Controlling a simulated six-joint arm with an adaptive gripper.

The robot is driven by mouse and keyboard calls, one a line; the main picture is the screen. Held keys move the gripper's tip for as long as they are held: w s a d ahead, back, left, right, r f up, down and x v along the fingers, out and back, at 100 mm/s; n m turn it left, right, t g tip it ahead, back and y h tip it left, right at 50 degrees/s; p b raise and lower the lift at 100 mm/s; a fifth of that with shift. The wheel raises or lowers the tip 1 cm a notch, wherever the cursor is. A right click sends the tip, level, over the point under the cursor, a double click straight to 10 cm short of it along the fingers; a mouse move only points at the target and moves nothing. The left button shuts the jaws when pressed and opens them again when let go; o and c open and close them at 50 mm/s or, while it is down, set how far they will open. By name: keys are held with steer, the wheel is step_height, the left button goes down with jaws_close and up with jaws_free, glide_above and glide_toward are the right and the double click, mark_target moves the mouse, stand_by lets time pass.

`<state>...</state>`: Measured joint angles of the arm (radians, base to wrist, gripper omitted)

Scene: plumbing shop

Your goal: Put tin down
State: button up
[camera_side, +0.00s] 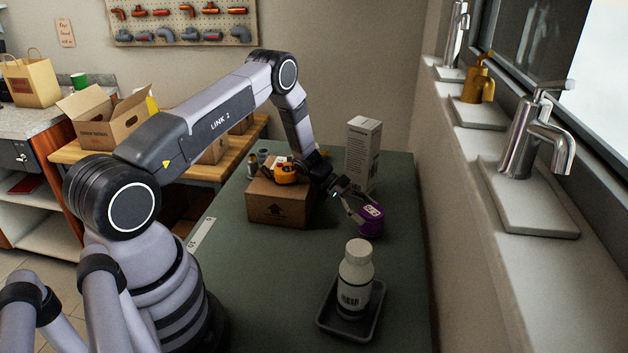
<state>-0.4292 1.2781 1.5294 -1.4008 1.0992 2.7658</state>
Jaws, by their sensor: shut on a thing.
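A small purple tin (370,223) with a white mark on its label is near the right side of the green table (255,285). My gripper (358,210) is shut on the tin, reaching it from the upper left. The tin looks tilted. I cannot tell whether its lower edge touches the table or hangs just above it. Part of the tin is hidden by the fingers.
A cardboard box (278,210) with an orange item (286,174) on top stands left of my gripper. A tall white carton (362,155) stands behind it. A white bottle (355,275) stands on a dark tray (333,323) in front. The table's left front is clear.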

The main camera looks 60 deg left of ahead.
steer(key=shift+f, duration=0.8)
stand_by(0.4)
steer(key=shift+f, duration=0.15)
steer(key=o, duration=1.3)
steer(key=shift+s, duration=0.15)
steer(key=shift+f, duration=0.1)
